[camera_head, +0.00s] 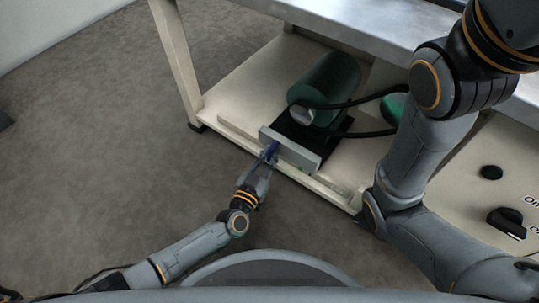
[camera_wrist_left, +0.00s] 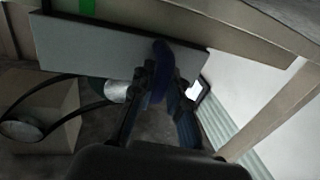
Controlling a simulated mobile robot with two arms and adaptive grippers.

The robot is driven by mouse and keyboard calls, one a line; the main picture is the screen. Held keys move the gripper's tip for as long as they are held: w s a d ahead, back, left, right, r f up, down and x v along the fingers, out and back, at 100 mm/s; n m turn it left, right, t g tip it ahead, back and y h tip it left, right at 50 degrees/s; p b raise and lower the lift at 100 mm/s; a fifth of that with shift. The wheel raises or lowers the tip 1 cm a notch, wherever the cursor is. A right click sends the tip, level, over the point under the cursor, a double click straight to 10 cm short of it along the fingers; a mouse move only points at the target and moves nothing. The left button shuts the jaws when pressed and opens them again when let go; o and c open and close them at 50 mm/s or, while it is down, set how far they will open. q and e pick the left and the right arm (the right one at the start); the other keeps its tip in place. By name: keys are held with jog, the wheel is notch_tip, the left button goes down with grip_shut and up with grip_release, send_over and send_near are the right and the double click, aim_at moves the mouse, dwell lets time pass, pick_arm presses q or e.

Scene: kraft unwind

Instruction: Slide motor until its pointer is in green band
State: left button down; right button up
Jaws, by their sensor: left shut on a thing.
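The motor (camera_head: 333,85) is a dark green cylinder on a black base (camera_head: 300,128), on the low shelf under the bench. A grey plate (camera_head: 298,152) stands upright along its front and carries a blue handle (camera_head: 272,148). My left gripper (camera_head: 268,160) is shut on the blue handle, which also shows between the fingers in the left wrist view (camera_wrist_left: 160,68). The green band (camera_wrist_left: 87,7) shows in the left wrist view on the beige rail, near the grey plate's far left end. I cannot make out the pointer. My right gripper is outside the views.
Black belts (camera_head: 352,103) run from the motor's silver pulley (camera_head: 302,115) toward a green part (camera_head: 396,106), partly behind my right arm. A bench leg (camera_head: 177,52) stands left of the motor. A panel with a black knob (camera_head: 506,222) is at right. The floor (camera_head: 95,140) is clear.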

aim_at(265, 140)
pick_arm(q)
jog(key=w+a, duration=0.2)
jog(key=a, duration=0.1)
jog(key=shift+w+a, duration=0.1)
jog(key=shift+w, duration=0.05)
jog(key=shift+f, duration=0.1)
jog(key=c, duration=1.3)
grip_release()
jog(key=shift+s, duration=0.25)
jog(key=v, duration=0.7)
jog(key=shift+s, duration=0.15)
